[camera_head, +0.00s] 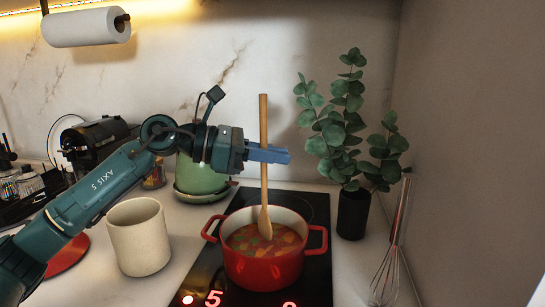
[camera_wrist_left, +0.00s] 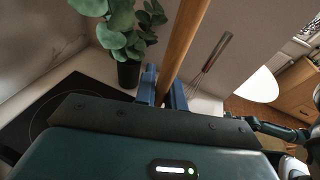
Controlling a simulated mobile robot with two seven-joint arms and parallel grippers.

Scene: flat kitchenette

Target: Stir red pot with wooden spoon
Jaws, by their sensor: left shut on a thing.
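A red pot (camera_head: 262,271) with two side handles stands on the black cooktop in the head view. It holds an orange soup (camera_head: 283,240) with chunky pieces. My left gripper (camera_head: 276,154) is above the pot, shut on the wooden spoon (camera_head: 264,115) partway up its handle. The spoon is nearly upright, with its bowl end at the soup inside the pot; how deep the tip reaches is hidden. In the left wrist view the spoon handle (camera_wrist_left: 184,38) runs up between the blue fingers of the left gripper (camera_wrist_left: 163,88). My right gripper is not seen clearly in either view.
The black cooktop (camera_head: 318,208) shows lit red digits at its front. A plant in a dark vase (camera_head: 353,214) and a whisk (camera_head: 392,250) are to the right by the wall. A cream canister (camera_head: 138,238) and a green pot (camera_head: 200,175) stand left.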

